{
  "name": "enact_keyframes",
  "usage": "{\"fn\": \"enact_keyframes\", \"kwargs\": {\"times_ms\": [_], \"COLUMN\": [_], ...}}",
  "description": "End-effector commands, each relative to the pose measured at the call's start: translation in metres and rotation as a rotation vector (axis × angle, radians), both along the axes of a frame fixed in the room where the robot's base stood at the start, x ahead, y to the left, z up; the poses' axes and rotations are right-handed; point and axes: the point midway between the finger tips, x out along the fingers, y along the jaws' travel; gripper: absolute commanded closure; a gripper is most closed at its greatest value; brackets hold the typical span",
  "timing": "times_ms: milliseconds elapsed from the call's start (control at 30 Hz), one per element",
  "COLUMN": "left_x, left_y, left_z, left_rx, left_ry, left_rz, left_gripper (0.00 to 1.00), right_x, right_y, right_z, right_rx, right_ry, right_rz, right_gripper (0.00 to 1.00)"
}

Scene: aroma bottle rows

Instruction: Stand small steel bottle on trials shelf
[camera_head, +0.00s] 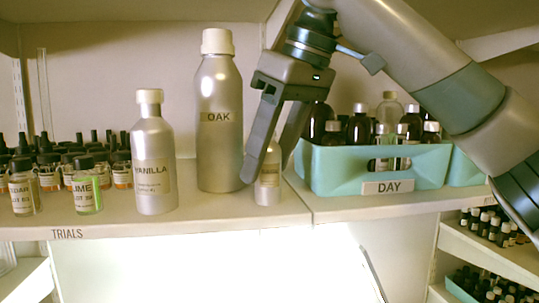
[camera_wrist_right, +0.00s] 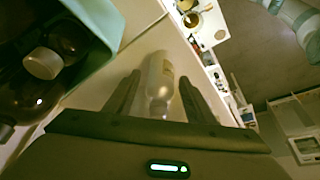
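The small steel bottle (camera_head: 268,188) stands upright on the trials shelf (camera_head: 150,226), right of the tall OAK bottle. Its upper part is partly hidden by my right gripper (camera_head: 266,166), which reaches down from above with a finger on each side of it. In the right wrist view the small bottle (camera_wrist_right: 160,82) lies between the two fingers of my right gripper (camera_wrist_right: 160,95), with a narrow gap visible on both sides. The right gripper is open around it. My left gripper is not in view.
The OAK bottle (camera_head: 219,140) and VANILLA bottle (camera_head: 153,165) stand close on the left, with several small dark-capped bottles beyond. The teal DAY bin (camera_head: 345,172), full of brown bottles, stands just right. The shelf's front edge is near the small bottle.

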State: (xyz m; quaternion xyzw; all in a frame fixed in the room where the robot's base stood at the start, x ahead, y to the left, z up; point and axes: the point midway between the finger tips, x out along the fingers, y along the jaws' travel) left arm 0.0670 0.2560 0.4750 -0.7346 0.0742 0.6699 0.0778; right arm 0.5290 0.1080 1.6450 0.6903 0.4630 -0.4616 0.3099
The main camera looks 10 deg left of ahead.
Motion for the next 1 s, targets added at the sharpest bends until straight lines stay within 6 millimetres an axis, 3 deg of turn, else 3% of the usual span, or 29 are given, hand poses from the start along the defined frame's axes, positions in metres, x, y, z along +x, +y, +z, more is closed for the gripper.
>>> {"fn": "enact_keyframes", "kwargs": {"times_ms": [433,667,1000], "left_x": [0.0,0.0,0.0], "left_y": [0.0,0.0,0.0], "left_z": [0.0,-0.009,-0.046], "left_rx": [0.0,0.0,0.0], "left_ry": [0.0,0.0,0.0], "left_rz": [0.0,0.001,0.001], "left_gripper": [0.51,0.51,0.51], "right_x": [0.0,-0.004,-0.028], "right_y": [-0.001,-0.01,-0.072], "right_z": [0.006,0.029,0.027], "right_rx": [0.001,0.002,0.001], "right_ry": [-0.001,-0.002,-0.003], "right_rz": [-0.002,-0.003,-0.003], "right_gripper": [0.51,0.51,0.51]}}
